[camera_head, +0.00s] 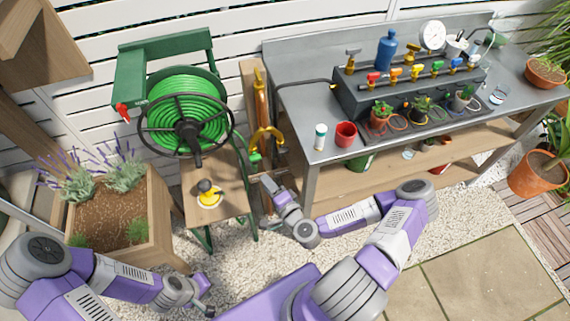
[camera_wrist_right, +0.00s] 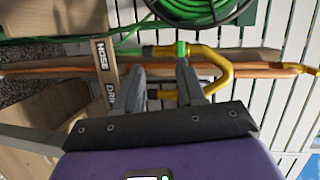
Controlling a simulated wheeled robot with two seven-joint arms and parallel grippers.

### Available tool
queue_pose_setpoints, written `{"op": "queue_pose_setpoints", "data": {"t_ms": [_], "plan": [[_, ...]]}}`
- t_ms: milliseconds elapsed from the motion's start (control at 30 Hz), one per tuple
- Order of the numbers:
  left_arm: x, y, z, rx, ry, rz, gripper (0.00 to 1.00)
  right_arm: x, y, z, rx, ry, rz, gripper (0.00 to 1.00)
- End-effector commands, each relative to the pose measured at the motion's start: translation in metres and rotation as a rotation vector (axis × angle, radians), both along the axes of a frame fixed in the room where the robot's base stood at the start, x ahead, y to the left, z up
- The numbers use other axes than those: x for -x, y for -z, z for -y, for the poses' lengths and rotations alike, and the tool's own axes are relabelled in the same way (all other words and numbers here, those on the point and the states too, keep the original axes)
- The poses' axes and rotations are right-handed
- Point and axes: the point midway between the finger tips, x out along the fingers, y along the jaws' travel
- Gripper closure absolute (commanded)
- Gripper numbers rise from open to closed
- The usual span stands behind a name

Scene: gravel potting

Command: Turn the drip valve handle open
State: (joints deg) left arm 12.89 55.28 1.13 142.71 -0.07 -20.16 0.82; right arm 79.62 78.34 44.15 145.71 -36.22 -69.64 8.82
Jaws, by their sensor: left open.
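The yellow forked valve fitting (camera_head: 266,139) is on a copper pipe on the wooden post beside the hose reel. It also shows in the right wrist view (camera_wrist_right: 226,72). A green part (camera_wrist_right: 182,49) is on its upper, HOSE-side branch. The lower branch, beside the DRIP lettering, passes behind my right fingers, and I cannot make out a drip handle there. My right gripper (camera_wrist_right: 162,68) has its fingers apart in front of the fitting; contact is unclear. In the head view the right gripper (camera_head: 268,186) is just below the fitting. My left gripper (camera_head: 205,292) is open and empty at the bottom.
A green hose reel (camera_head: 187,120) stands left of the post, above a small wooden table (camera_head: 228,192) with a yellow-and-black item (camera_head: 207,193). The metal workbench (camera_head: 290,125) is on the right. A lavender planter (camera_head: 150,215) is at the left. Gravel lies between.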

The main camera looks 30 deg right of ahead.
Motion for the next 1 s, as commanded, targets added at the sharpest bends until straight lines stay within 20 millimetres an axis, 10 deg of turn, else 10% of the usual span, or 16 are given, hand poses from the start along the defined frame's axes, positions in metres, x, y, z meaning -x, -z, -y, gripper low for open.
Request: {"op": "queue_pose_setpoints", "data": {"t_ms": [233, 1000], "plan": [[0.000, 0.024, 0.000, 0.000, 0.000, 0.000, 0.57, 0.005, -0.013, 0.076, -0.051, 0.280, 0.157, 0.61], [0.000, 0.041, 0.000, 0.000, 0.000, 0.000, 0.57, -0.067, -0.017, 0.100, -0.053, 0.301, 0.168, 0.61]]}}
